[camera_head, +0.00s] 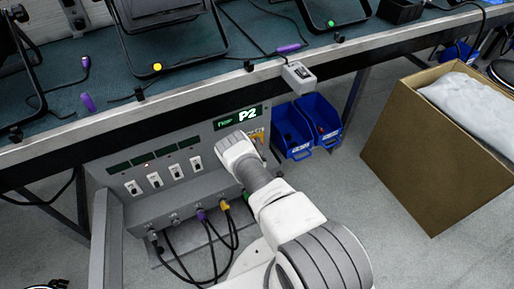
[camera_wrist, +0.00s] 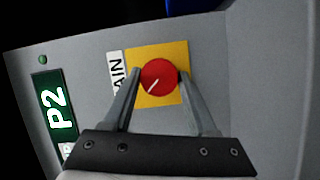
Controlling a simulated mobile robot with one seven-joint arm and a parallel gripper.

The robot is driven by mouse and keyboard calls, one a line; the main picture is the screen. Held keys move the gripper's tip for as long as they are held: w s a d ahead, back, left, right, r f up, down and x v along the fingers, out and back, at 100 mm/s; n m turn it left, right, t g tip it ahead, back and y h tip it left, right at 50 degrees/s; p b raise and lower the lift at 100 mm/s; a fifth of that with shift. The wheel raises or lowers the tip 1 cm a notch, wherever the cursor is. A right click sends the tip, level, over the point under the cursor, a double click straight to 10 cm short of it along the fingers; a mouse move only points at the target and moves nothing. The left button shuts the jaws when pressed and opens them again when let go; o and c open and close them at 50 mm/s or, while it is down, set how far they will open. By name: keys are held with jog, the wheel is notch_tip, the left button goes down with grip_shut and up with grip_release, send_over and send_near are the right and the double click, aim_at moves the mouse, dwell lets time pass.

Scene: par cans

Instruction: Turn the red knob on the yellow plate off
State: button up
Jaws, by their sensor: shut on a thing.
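The red knob (camera_wrist: 158,77) sits on a yellow plate (camera_wrist: 173,48) in the wrist view, with a white line on the knob's face slanting toward lower left. My gripper (camera_wrist: 158,79) has one finger on each side of the knob and is shut on it. In the head view my arm hides the knob. A bit of the yellow plate (camera_head: 258,138) shows there beside my wrist, at the right end of the grey panel (camera_head: 205,150).
A P2 display (camera_head: 238,118) is above my wrist; several switches and plugged cables are to its left. Blue bins (camera_head: 291,138) stand right of the panel. A cardboard box (camera_head: 425,155) is farther right. The green-topped bench (camera_head: 120,95) overhangs the panel, with a small grey box (camera_head: 299,77) on its edge.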

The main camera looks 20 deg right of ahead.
jog(key=shift+d, duration=0.1)
dwell(0.3)
jog(key=o, duration=1.4)
jog(key=shift+c, duration=0.2)
jog(key=shift+s, duration=0.25)
